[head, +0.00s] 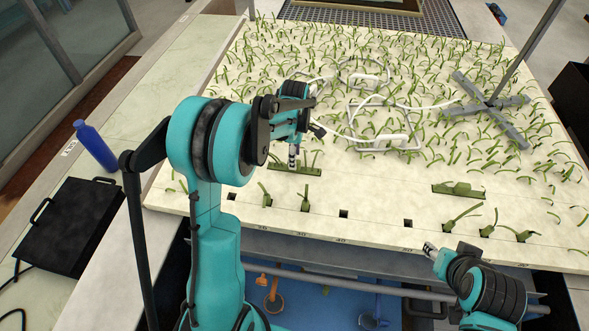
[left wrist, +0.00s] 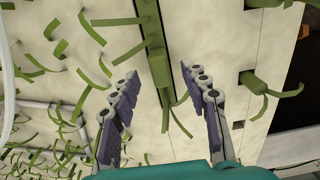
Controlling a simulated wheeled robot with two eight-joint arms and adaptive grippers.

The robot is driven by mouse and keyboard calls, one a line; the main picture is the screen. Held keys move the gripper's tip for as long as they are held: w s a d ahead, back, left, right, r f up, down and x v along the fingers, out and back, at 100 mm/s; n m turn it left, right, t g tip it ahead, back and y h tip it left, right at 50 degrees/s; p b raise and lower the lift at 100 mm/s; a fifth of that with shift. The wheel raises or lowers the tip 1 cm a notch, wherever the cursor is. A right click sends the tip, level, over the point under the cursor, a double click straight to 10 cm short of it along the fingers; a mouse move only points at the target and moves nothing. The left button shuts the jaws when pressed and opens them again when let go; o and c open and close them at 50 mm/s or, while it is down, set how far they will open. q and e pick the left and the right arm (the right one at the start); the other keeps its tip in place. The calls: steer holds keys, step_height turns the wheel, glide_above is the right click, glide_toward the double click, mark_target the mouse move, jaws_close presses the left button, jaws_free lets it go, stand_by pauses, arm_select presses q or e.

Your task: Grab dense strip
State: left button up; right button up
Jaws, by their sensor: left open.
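A long green strip (head: 308,168) lies in a slot of the pale planted board, just below my left gripper (head: 293,158). The strip also shows in the left wrist view (left wrist: 154,45), running down between the two fingers. There my left gripper (left wrist: 155,82) is open and empty, one finger on each side of the strip's near end. Whether the fingers touch it cannot be told. A second green strip (head: 459,190) lies further right on the board. My right gripper (head: 430,250) is at the board's front edge, away from both strips; its jaw opening is unclear.
The board (head: 370,225) carries many green shoots, with single plugs and empty square holes along its front. White looped tubing (head: 385,110) and a grey cross-shaped stand (head: 490,102) rest behind. A blue bottle (head: 95,146) and black case (head: 70,228) stand at left.

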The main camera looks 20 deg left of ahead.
arm_select(q)
step_height(320, 180, down, 3)
steer(key=shift+a+f, duration=0.1)
steer(key=shift+f, duration=0.1)
jaws_close()
steer(key=shift+r, duration=0.1)
